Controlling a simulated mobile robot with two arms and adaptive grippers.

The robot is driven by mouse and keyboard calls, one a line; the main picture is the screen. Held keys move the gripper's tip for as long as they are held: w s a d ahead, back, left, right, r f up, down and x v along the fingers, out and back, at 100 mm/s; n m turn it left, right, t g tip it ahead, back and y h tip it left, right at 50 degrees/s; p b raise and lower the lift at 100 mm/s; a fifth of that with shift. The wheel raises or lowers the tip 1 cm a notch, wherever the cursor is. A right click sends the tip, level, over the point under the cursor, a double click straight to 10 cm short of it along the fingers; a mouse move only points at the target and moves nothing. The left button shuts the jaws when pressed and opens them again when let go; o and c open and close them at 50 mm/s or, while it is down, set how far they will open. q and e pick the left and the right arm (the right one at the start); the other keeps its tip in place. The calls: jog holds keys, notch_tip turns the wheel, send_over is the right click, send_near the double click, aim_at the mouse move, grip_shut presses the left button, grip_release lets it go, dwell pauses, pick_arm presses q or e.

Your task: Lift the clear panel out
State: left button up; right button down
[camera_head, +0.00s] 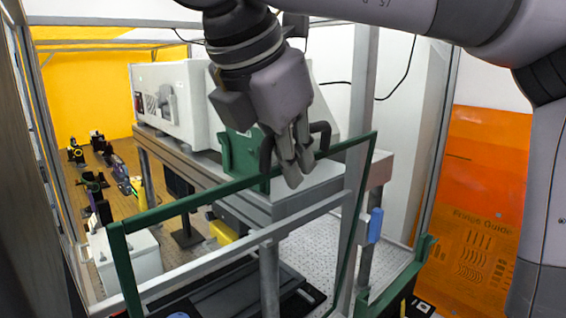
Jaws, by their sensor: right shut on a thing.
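The clear panel (190,204) is a see-through sheet in a green frame, standing in front of the instrument. Its top bar rises from lower left to upper right, and its lower part runs out of the picture. A dark handle (323,132) sits on the top bar. My right gripper (292,170) reaches down from above to the handle, its fingers shut on it. The fingers hide the handle's middle. Whether the panel's lower edge is still seated cannot be seen. My left gripper is not in view.
Behind the panel stand a white instrument housing (173,95) and a grey rail bench (185,150). A metal post (357,195) and a grey crossbar (235,248) are close to the panel. An orange sheet (478,215) is at right. Small optics stand at far left.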

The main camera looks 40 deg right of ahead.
jog(key=s+r, duration=0.1)
jog(key=s, duration=0.7)
jog(key=shift+d+r+b, duration=0.25)
jog(key=shift+d+b, duration=0.05)
jog(key=shift+b, duration=0.1)
dwell(0.5)
jog(key=shift+w, duration=0.15)
